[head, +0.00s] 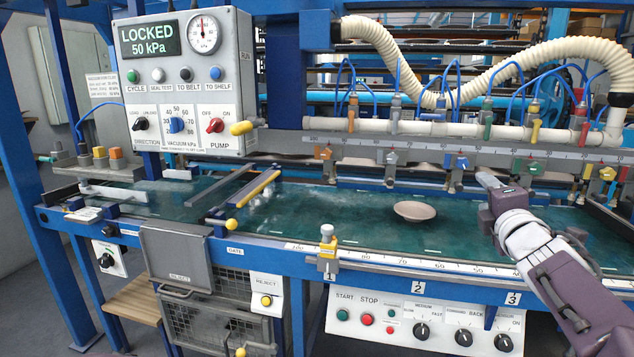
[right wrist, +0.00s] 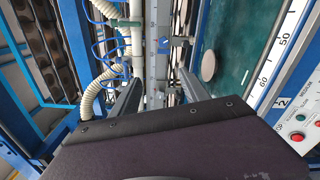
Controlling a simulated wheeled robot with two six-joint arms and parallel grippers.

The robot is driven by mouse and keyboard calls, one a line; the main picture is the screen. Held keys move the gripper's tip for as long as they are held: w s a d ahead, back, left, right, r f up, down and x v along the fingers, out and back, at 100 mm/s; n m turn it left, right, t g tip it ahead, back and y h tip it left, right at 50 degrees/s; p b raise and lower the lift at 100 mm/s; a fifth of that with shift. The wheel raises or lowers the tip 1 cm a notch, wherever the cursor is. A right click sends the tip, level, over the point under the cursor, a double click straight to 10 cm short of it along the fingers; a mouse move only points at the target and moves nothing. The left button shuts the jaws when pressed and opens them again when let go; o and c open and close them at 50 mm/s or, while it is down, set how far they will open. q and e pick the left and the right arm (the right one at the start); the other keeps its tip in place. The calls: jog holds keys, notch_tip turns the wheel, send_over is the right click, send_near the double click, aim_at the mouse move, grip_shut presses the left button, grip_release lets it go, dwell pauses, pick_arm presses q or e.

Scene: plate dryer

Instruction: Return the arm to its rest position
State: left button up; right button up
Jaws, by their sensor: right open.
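My right arm comes in from the lower right in the head view. My right gripper (head: 488,198) is over the back right part of the green belt (head: 340,210), to the right of a round beige plate (head: 415,211). In the right wrist view its two fingers stand apart with nothing held between them, so the gripper (right wrist: 158,88) is open and empty. The plate lies flat on the belt, apart from the gripper, and also shows in the right wrist view (right wrist: 209,65). My left gripper is not in view.
A rail of coloured valves (head: 445,128) with blue hoses and a ribbed cream hose (head: 400,65) runs behind the belt. The control box (head: 185,80) reads LOCKED 50 kPa. A front panel (head: 425,320) has knobs and buttons. The belt left of the plate is mostly clear.

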jog(key=w+a+f+m+g+y, duration=0.1)
jog(key=w+a+f+g+y, duration=0.2)
jog(key=a+f, duration=0.85)
jog(key=s+a+f+m+g, duration=0.1)
jog(key=s+f+m+g, duration=0.2)
jog(key=f, duration=0.6)
jog(key=s+a+f+m+g, duration=0.1)
jog(key=s+f+m+g, duration=0.15)
jog(key=f, duration=0.65)
jog(key=s+a+f+m+g, duration=0.1)
jog(key=s+f+m+g, duration=0.3)
jog(key=s+f+m, duration=0.45)
jog(key=s+a+f+m+g, duration=0.25)
jog(key=s+f+g, duration=0.2)
jog(key=s, duration=0.75)
pick_arm(q)
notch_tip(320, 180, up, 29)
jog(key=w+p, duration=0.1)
jog(key=p, duration=2.8)
pick_arm(e)
notch_tip(320, 180, up, 29)
jog(key=d+m, duration=0.1)
jog(key=shift+w+y, duration=0.15)
jog(key=shift+y, duration=0.15)
